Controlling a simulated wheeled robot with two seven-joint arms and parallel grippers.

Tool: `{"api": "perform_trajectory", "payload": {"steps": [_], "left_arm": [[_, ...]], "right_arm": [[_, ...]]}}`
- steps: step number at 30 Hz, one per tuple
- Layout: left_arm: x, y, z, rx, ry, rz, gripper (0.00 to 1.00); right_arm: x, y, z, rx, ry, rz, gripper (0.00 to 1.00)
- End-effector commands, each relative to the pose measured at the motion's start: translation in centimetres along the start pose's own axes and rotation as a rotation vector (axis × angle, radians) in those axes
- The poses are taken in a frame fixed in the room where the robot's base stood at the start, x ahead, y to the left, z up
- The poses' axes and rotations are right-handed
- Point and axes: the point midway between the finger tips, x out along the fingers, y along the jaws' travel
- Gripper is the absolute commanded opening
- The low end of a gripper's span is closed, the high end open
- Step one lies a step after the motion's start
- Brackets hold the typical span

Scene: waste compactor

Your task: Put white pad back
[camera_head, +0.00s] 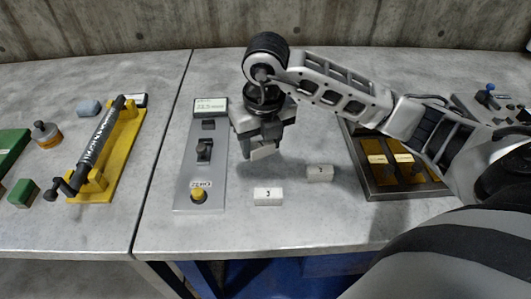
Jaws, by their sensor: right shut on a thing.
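My right gripper (259,143) hangs pointing down over the table, just right of the grey control panel. It is shut on a white pad (264,152), of which only a small part shows below the fingers. The pad appears held above the table top. A white pad marked 3 (268,197) lies on the table below and in front of the gripper. Another white pad (320,174) lies to the right of it, its mark hard to read. My left gripper is not in view.
The grey panel (187,180) has a lever, a small display and a yellow knob. A dark-framed tray (371,184) with yellow-brown inserts stands right, partly behind my arm. A yellow stand (126,145) with a black bar is left. Bare table lies around the pads.

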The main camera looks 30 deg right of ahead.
Motion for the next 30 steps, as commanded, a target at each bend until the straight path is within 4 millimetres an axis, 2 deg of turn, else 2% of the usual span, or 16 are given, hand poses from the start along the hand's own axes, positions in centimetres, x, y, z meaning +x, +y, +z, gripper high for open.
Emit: {"api": "perform_trajectory", "payload": {"steps": [8,14,26,27,28,30], "left_arm": [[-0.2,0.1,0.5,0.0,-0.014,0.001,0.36],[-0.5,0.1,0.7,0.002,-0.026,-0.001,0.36],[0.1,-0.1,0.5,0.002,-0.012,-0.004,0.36],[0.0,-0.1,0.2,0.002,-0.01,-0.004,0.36],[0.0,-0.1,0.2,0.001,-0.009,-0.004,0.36],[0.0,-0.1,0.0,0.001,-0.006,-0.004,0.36]], "right_arm": [[2.3,-1.6,0.5,0.002,0.003,-0.001,0.23],[4.7,-1.3,0.2,0.0,0.001,0.002,0.23],[5.4,-1.3,0.1,-0.001,-0.002,0.002,0.23],[5.2,-1.3,0.2,0.0,-0.002,0.002,0.61],[5.2,-1.3,0.2,0.0,-0.002,0.002,0.69],[5.2,-1.3,0.2,0.0,-0.001,0.002,0.71]]}}
